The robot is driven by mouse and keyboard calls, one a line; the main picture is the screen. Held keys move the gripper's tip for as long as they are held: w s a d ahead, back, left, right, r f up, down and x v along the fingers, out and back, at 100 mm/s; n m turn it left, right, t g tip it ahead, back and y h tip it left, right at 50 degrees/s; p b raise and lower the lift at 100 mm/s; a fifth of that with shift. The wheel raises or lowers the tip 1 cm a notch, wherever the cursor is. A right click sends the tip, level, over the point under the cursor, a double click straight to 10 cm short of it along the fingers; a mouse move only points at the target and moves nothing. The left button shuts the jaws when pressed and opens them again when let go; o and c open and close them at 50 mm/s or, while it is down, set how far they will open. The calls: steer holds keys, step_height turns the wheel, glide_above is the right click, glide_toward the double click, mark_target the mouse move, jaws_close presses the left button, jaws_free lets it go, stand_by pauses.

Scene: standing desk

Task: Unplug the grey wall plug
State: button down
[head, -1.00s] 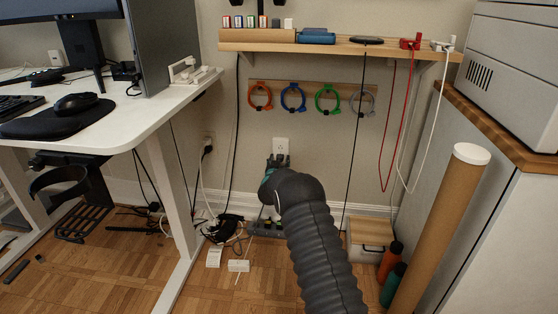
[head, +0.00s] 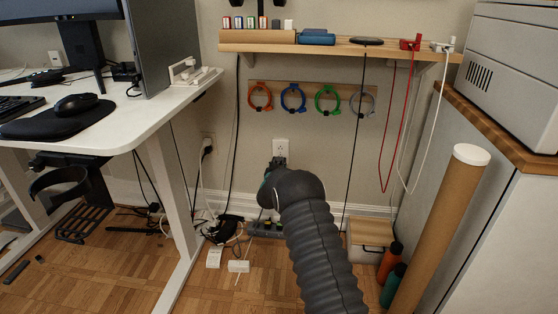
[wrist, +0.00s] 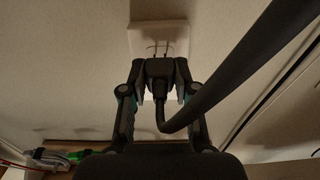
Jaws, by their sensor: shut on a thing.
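My gripper (wrist: 159,82) is shut on the dark grey wall plug (wrist: 158,68), with one finger on each side of its body. The plug's two thin prongs show in front of it, against the white wall outlet (wrist: 147,32). The plug body stands off the plate; I cannot tell whether the prong tips touch it. A thick dark cord (wrist: 225,85) bends from the plug up to the right in the wrist view. In the head view my gripper (head: 277,162) is just below the outlet (head: 281,146), and my wrist hides the plug.
A power strip (head: 268,231) and loose cables lie on the floor below. A white desk (head: 110,115) stands left; a cabinet, cardboard tube (head: 440,230) and bottles stand right. Coloured cable rings (head: 293,97) hang above the outlet, under a wooden shelf (head: 350,46).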

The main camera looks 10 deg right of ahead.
steer(key=shift+v, duration=2.15)
